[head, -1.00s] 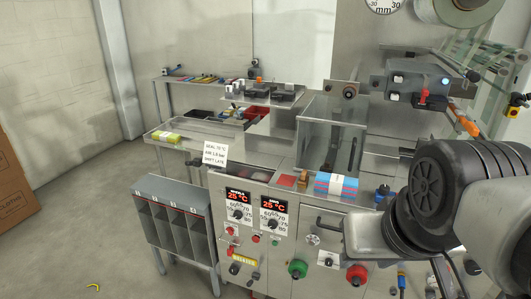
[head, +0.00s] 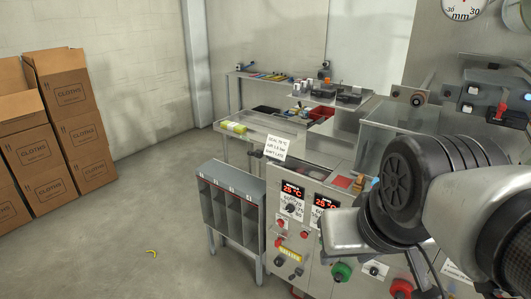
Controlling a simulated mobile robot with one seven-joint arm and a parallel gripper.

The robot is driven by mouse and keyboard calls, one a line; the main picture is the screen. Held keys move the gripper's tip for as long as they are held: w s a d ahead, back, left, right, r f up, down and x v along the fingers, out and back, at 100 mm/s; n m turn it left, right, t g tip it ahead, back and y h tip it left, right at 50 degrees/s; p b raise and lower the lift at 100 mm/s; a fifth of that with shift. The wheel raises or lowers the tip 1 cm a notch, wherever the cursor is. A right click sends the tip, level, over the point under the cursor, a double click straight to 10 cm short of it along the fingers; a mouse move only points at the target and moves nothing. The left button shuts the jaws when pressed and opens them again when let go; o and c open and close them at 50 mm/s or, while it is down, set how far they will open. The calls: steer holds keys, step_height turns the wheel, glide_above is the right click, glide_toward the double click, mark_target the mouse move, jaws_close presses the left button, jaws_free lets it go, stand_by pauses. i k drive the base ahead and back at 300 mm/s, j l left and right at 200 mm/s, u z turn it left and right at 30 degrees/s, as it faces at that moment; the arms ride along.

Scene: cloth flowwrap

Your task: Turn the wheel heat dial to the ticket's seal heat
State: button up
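Two heat displays stand side by side on the grey machine panel. The left display (head: 293,190) and the right display (head: 326,202) both read 25 °C in red. The left dial (head: 291,208) is a small black knob on a white scale. The right dial's scale is partly hidden behind my arm. The labels above the displays are too small to read surely, so I cannot tell which is the wheel heat. The white ticket (head: 278,147) stands at the panel's top left edge; its seal line looks like 70 °C, but is blurred. My gripper is not in view; only my arm shows, at right.
A grey slotted bin (head: 233,207) stands left of the panel. Green (head: 341,271) and red (head: 401,288) knobs sit low on the panel. Cardboard cartons (head: 75,125) are stacked at left.

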mark_target(290, 208)
steer(key=z, duration=1.2)
steer(key=u, duration=1.2)
steer(key=i+j, duration=0.1)
steer(key=i, duration=1.2)
steer(key=j+z, duration=0.05)
